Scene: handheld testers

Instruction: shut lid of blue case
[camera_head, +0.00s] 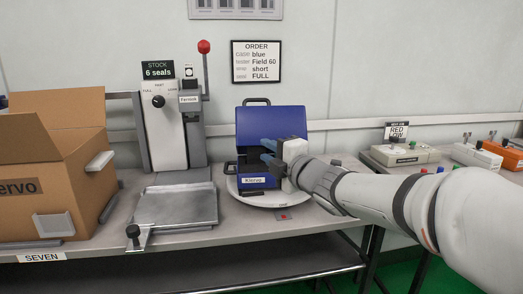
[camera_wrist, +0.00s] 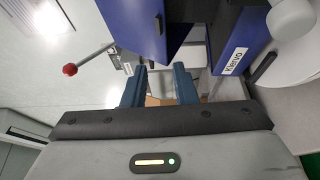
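The blue case stands open on a round white plate (camera_head: 262,201). Its blue lid (camera_head: 268,120) is raised at the back, and its base (camera_head: 264,174) with a white name label faces me. My gripper (camera_head: 266,151) comes in from the right in front of the lid and above the base; its body hides part of both. In the wrist view my gripper (camera_wrist: 159,82) has its two blue-grey fingers apart, with nothing seen between them. The lid (camera_wrist: 128,22) shows beyond the fingers at upper left, and the labelled base (camera_wrist: 238,38) at upper right. Contact with the lid cannot be told.
A press-like station with a red-knobbed lever (camera_head: 204,47) and grey tray (camera_head: 177,206) stands left of the case. A cardboard box (camera_head: 75,150) is at far left. Testers (camera_head: 405,154) stand on the right. An order sign (camera_head: 256,61) hangs behind.

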